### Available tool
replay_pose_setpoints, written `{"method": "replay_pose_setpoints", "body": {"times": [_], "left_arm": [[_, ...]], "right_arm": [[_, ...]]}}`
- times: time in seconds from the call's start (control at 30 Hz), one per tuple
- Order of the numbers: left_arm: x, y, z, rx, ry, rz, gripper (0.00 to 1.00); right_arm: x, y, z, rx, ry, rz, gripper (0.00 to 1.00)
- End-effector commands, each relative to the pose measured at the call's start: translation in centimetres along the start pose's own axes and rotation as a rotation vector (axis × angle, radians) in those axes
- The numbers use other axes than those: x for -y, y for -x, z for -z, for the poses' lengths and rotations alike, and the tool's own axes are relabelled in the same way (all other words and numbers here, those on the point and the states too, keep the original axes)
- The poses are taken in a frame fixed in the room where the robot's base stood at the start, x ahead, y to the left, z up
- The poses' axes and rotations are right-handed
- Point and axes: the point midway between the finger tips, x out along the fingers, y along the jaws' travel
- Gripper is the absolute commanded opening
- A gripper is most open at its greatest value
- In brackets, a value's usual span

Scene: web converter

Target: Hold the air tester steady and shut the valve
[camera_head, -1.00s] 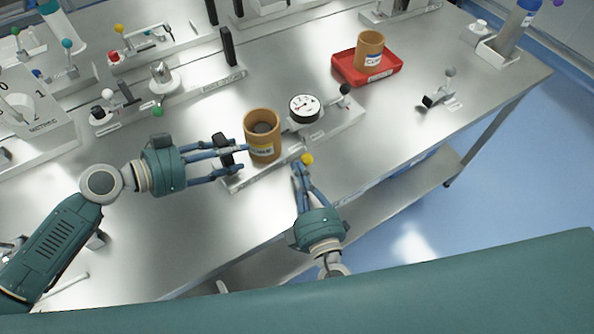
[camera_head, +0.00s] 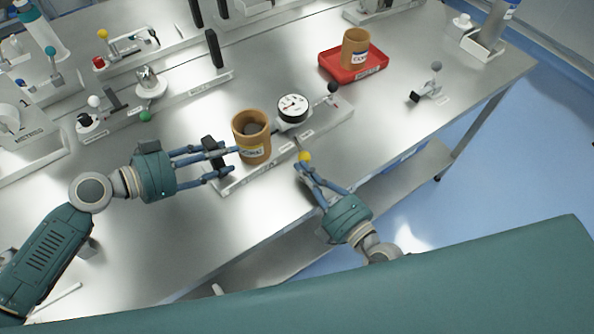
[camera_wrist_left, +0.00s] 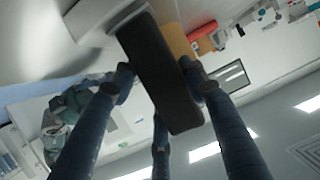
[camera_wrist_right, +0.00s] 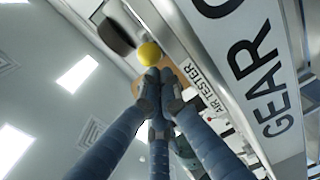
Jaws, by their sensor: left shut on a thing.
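The air tester is a long light base (camera_head: 285,152) near the bench's front edge, with a brown cup (camera_head: 252,138), a round white gauge (camera_head: 292,108) and a black-knobbed lever (camera_head: 333,88). Its AIR TESTER label (camera_wrist_right: 205,88) shows in the right wrist view. My left gripper (camera_head: 218,160) is shut on the black upright handle (camera_head: 211,150) at the base's left end; the handle also fills the left wrist view (camera_wrist_left: 165,75). The valve's yellow ball knob (camera_head: 305,156) sits at the front side. My right gripper (camera_head: 302,168) has its fingers together right at the knob, not around it; contact is unclear.
A red tray (camera_head: 340,76) with another brown cup (camera_head: 355,48) stands behind to the right. A small grey-knobbed lever (camera_head: 430,80) is at the right. Other fixtures (camera_head: 150,82) line the back left.

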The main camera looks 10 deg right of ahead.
Motion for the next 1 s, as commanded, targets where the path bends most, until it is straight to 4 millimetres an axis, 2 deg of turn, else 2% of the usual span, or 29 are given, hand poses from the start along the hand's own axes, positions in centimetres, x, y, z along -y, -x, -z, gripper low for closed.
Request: {"method": "replay_pose_setpoints", "body": {"times": [0.03,0.5,0.67,1.0], "left_arm": [[-0.6,-0.1,-1.4,0.025,0.004,-0.014,0.0],[-0.6,-0.1,-1.3,0.024,0.003,-0.014,0.0],[-0.6,-0.1,-1.3,0.024,0.003,-0.014,0.0],[-0.6,-0.1,-1.3,0.024,0.003,-0.014,0.0]], "right_arm": [[-0.2,0.1,-1.0,-0.008,0.01,0.001,0.0],[-0.9,0.7,-5.5,-0.012,0.004,0.004,0.0],[-1.1,0.6,-6.2,-0.014,0.001,0.004,0.0],[-1.0,0.6,-6.2,-0.014,0.0,0.005,0.0]]}}
